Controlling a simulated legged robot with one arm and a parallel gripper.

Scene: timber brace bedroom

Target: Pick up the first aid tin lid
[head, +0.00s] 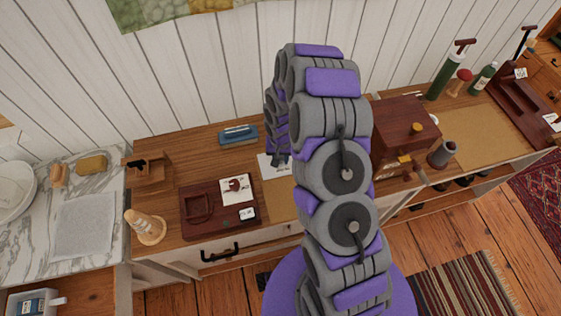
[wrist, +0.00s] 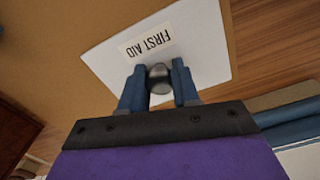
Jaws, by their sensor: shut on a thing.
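The first aid tin lid (wrist: 199,38) is a white rectangular plate with a "FIRST AID" label and a round grey metal knob (wrist: 159,79). My gripper (wrist: 159,88) is shut on the knob, with one blue finger on each side of it. In the head view a white corner of the lid (head: 268,168) shows to the left of my arm, over the wooden counter. My arm hides most of the lid and the gripper there. I cannot tell whether the lid touches the surface beneath it.
A dark red tray (head: 190,232) with cards lies left on the counter (head: 190,153). A blue case (head: 238,136) lies behind it.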

